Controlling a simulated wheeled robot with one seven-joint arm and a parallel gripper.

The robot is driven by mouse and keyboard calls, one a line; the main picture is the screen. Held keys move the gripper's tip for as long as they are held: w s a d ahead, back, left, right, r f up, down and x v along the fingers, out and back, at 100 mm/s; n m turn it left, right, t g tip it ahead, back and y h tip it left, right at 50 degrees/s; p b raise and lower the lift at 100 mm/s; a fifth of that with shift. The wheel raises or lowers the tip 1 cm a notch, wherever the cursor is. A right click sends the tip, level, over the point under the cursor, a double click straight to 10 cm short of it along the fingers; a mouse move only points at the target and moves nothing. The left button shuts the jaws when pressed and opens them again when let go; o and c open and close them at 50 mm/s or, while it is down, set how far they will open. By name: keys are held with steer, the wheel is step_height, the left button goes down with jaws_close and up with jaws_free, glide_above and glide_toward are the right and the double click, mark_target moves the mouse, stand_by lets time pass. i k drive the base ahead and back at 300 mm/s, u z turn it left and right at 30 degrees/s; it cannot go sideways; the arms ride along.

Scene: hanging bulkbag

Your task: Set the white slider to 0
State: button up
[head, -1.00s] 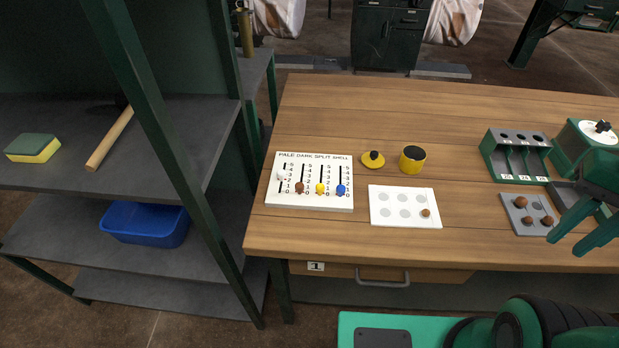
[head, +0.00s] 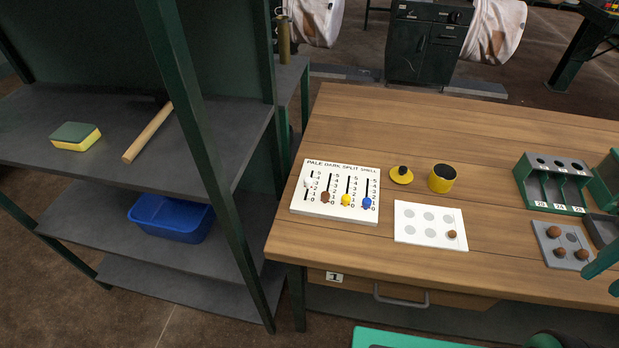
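The white slider (head: 308,184) is the leftmost of the sliders on a white panel (head: 328,212) labelled "PALE DARK SPLIT SHELL", lying on the wooden bench. It stands partway up its slot, around 2 or 3 on a scale from 0 to 5; the exact mark is too small to read. The brown (head: 326,197), yellow (head: 346,199) and blue (head: 367,202) sliders sit lower, near the bottom of their slots. My gripper (head: 604,271) shows only as a green piece at the right edge, far from the panel. The rest is cut off.
A white tray (head: 408,236) with one brown ball, a yellow cup (head: 442,179) and a yellow lid (head: 401,175) are right of the panel. A grey tray (head: 541,230) and green divided rack (head: 533,199) stand farther right. A shelf post (head: 238,262) rises at the bench's left.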

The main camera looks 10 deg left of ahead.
mark_target(308, 181)
steer(key=z, duration=0.85)
steer(key=k, duration=1)
steer(key=u, duration=0.95)
steer(key=i, duration=1)
steer(key=z, duration=0.05)
